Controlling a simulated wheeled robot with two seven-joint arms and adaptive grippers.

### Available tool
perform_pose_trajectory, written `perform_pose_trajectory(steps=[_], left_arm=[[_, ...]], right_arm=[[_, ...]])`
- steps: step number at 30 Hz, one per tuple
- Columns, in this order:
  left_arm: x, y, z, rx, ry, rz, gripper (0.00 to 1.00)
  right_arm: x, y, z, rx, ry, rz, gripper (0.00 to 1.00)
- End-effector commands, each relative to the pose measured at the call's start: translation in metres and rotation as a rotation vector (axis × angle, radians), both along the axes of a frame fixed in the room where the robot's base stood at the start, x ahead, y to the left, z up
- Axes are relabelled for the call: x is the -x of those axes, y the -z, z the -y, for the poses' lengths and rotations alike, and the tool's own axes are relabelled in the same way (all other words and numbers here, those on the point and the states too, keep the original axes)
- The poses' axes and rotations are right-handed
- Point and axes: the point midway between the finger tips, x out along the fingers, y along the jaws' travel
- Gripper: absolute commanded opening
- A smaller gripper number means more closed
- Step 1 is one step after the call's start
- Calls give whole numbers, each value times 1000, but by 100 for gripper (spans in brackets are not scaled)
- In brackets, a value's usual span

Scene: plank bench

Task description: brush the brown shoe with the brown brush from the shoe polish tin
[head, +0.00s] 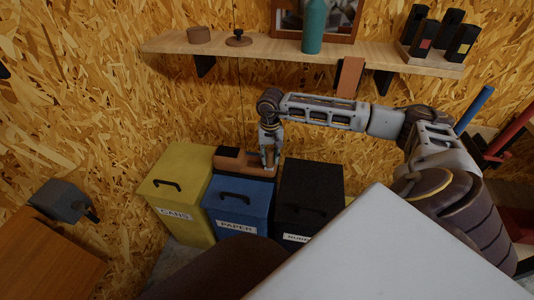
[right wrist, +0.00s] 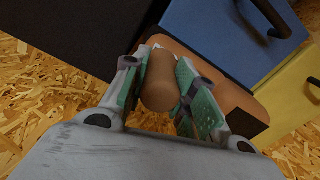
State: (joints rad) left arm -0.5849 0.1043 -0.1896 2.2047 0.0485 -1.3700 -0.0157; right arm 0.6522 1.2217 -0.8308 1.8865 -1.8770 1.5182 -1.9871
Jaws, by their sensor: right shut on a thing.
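My right gripper (head: 269,166) reaches down behind the bins at the wall. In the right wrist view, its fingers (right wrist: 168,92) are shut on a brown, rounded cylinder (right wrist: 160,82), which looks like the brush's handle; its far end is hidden. Close beneath it lies an orange-brown, blocky thing with a dark end (right wrist: 232,101), perhaps the brown shoe. It also shows in the head view (head: 232,163), behind the blue bin. I cannot tell whether the held piece touches it. A round brown tin (head: 199,35) stands on the shelf. My left gripper is out of view.
Yellow (head: 178,185), blue (head: 237,203) and black (head: 310,190) bins stand in front of the gripper. The wall shelf (head: 370,61) above bears a dark knobbed disc (head: 238,39), a teal bottle (head: 314,27) and several dark boxes. A brown tabletop (head: 45,255) is at lower left.

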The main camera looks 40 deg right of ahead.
Motion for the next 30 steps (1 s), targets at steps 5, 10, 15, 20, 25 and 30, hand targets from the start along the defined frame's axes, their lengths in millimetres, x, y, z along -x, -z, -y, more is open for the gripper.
perform_pose_trajectory(steps=[5,10,15,20,25,30], left_arm=[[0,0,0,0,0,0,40],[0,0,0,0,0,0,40],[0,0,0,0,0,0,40],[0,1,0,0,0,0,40],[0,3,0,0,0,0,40],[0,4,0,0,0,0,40]], right_arm=[[2,0,2,-1,0,-1,1],[2,0,1,-1,0,1,1],[1,0,0,-1,0,2,1],[-3,0,-3,-2,-1,3,1],[-8,0,-7,-2,-1,4,1],[-12,1,-11,-2,0,2,1]])
